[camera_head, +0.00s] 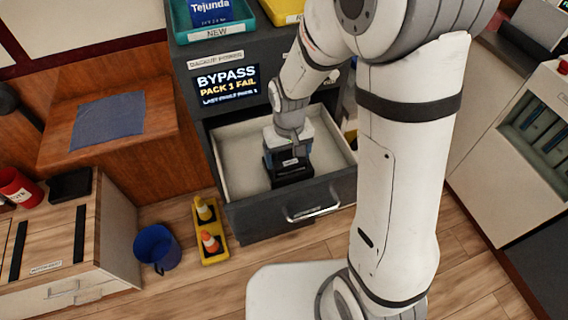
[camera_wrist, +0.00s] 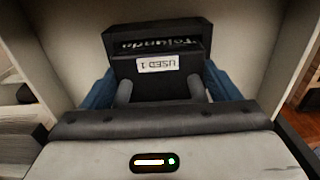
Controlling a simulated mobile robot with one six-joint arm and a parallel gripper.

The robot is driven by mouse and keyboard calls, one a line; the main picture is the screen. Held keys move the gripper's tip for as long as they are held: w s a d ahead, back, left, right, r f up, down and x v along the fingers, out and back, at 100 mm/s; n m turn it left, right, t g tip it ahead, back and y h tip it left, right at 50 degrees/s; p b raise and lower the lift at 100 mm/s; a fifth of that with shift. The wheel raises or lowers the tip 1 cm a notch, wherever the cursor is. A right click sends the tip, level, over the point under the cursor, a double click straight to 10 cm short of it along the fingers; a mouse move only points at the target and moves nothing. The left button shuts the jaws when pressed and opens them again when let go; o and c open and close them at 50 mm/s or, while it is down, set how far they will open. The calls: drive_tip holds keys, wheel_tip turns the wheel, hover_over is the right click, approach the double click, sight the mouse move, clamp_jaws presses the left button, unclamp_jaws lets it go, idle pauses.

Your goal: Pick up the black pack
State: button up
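The black pack (camera_head: 291,169) stands in the open drawer below the screen. In the wrist view the black pack (camera_wrist: 160,45) shows raised "Tejunda" lettering and a white "USED 1" label. My gripper (camera_head: 289,152) reaches down into the drawer over the pack. In the wrist view its blue fingers (camera_wrist: 160,82) lie one at each side of the pack, at or very near its sides. I cannot tell whether they press on it. The gripper hides part of the pack's top, and its underside is hidden.
The drawer (camera_head: 234,171) has pale walls close around the gripper. Above it a screen (camera_head: 229,86) reads "BYPASS PACK 1 FAIL". A blue pack (camera_head: 208,12) sits in a teal tray marked NEW. A blue bucket (camera_head: 158,248) and a yellow cone tray (camera_head: 213,256) stand on the floor.

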drive_tip(key=c, duration=1.5)
drive_tip(key=shift+w+r, duration=0.1)
drive_tip(key=shift+r, duration=0.3)
wheel_tip(320, 180, up, 9)
drive_tip(key=shift+r, duration=0.2)
drive_tip(key=shift+r+p, duration=1.8)
drive_tip(key=shift+r, duration=0.5)
